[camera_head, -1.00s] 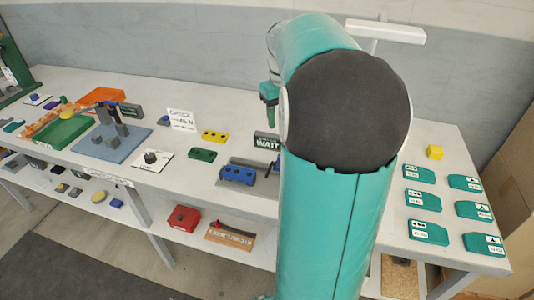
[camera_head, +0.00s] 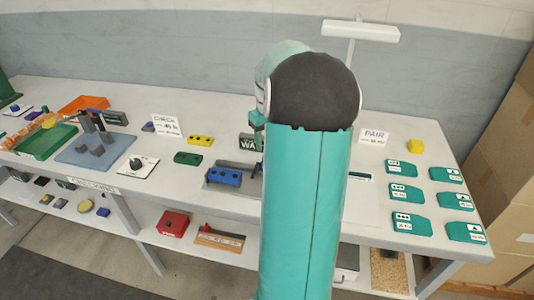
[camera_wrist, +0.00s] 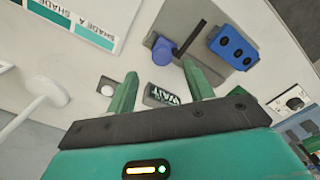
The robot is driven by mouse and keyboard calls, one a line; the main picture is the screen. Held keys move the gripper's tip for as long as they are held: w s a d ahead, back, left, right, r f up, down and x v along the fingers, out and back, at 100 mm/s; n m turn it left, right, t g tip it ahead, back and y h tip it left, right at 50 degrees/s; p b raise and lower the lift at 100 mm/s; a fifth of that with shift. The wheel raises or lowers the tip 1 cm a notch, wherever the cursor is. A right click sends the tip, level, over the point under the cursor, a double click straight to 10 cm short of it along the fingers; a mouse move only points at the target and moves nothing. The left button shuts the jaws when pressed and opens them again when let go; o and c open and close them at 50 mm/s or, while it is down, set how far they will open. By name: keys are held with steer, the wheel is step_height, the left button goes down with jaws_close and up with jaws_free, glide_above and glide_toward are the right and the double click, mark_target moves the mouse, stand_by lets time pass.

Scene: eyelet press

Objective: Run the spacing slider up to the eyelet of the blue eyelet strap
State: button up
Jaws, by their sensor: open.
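A blue block with dark holes (camera_head: 224,177), which looks like the blue eyelet strap, lies on the table beside my arm. It also shows at the upper right of the wrist view (camera_wrist: 231,46). A blue round piece (camera_wrist: 163,50) and a thin dark bar (camera_wrist: 192,38) stand to its left there, on a grey plate (camera_wrist: 178,62). I cannot tell which part is the spacing slider. My gripper (camera_wrist: 160,84) is open and empty, its two green fingers apart, with the WAIT sign between them in the picture. In the head view my arm hides its fingers.
The WAIT sign (camera_head: 249,142) stands behind the blue block. A yellow block (camera_head: 200,140) and a green block (camera_head: 187,158) lie to the left. Several teal cards (camera_head: 410,194) lie on the right. A blue tray (camera_head: 72,154) and green tray (camera_head: 45,143) stand far left.

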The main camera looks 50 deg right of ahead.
step_height(320, 180, down, 6)
steer(key=shift+w+f, duration=0.1)
steer(key=shift+w, duration=0.05)
steer(key=c, duration=0.8)
steer(key=w+a, duration=0.1)
steer(key=w, duration=0.2)
steer(key=w+a, duration=0.2)
steer(key=w, duration=0.2)
steer(key=w+a, duration=0.1)
steer(key=w, duration=0.2)
steer(key=shift+w+a, duration=0.25)
steer(key=shift+a, duration=0.05)
steer(key=shift+c, duration=0.2)
steer(key=shift+o, duration=0.7)
steer(key=shift+w+a, duration=0.15)
steer(key=shift+a, duration=0.05)
steer(key=o, duration=0.7)
